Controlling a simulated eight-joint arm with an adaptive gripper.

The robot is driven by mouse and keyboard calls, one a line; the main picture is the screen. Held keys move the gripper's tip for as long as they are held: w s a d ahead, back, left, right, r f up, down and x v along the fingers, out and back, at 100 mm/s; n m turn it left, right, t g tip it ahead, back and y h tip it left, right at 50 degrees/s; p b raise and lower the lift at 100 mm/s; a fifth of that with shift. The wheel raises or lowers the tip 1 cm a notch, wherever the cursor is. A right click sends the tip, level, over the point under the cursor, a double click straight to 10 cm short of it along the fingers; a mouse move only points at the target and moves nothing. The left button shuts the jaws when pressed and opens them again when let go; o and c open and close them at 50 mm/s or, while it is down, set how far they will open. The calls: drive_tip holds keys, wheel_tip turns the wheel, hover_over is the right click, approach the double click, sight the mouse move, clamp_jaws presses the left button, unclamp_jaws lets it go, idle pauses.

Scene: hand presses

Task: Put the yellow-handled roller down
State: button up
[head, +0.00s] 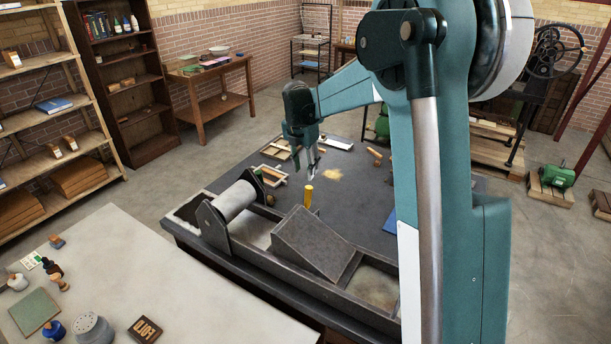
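A short yellow handle (308,194), most likely the roller's, stands out just below my gripper's fingertips, above the far edge of the grey press bed. The rest of the roller is not clearly visible. My gripper (309,175) points down over the dark worktop (350,215). Its fingers look slightly apart, with the yellow handle directly under them in the picture. At this size I cannot tell whether they touch or grip it.
The press bed has a large grey cylinder (234,200) and a sloped grey block (311,245). Small wooden frames (271,175), wooden pieces (374,154) and a blue sheet (390,221) lie on the worktop. A pale table (185,290) with small tools is in front.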

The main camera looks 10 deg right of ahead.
drive_tip(key=shift+r, duration=0.35)
drive_tip(key=shift+s, duration=0.1)
idle(0.4)
drive_tip(key=s+r+m+t, duration=0.2)
drive_tip(key=s+r+m, duration=0.45)
drive_tip(key=s, duration=0.55)
drive_tip(key=s+r+m+t, duration=0.1)
drive_tip(key=s+r+m, duration=0.55)
drive_tip(key=s, duration=0.55)
drive_tip(key=s+f+m+t, duration=0.1)
drive_tip(key=s+f+m, duration=0.1)
drive_tip(key=s+m, duration=0.5)
drive_tip(key=s+a+f+m+t+y, duration=0.1)
drive_tip(key=s+m, duration=0.6)
drive_tip(key=s, duration=0.9)
wheel_tip(320, 180, down, 3)
drive_tip(key=shift+a+r+t, duration=0.2)
drive_tip(key=shift+t, duration=0.3)
